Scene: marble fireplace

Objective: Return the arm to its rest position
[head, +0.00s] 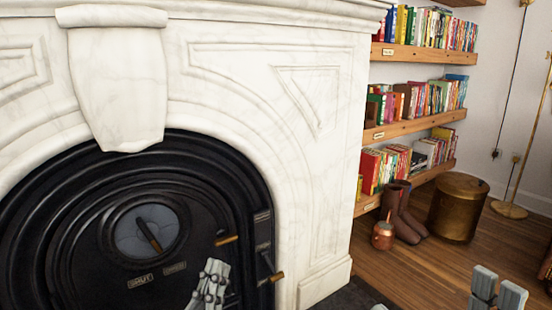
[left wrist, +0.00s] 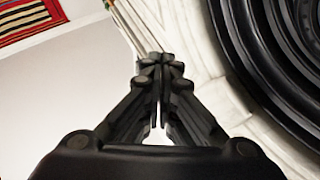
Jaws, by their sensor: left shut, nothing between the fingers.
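My left gripper (head: 212,283) is in front of the lower right part of the black stove front (head: 75,225), below a brass-tipped handle (head: 227,240). In the left wrist view its fingers (left wrist: 160,75) are together, with nothing between them. My right gripper (head: 498,290) shows only in part at the bottom right of the head view. Its two fingers stand apart with a gap between them, and the rest is cut off by the frame edge.
The white marble surround (head: 320,130) frames the stove. A second brass-tipped handle (head: 270,278) sticks out right of the left gripper. Further right are bookshelves (head: 410,128), brown boots (head: 400,210), a copper jug (head: 382,236), a brass bin (head: 457,207) and clear wooden floor (head: 420,268).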

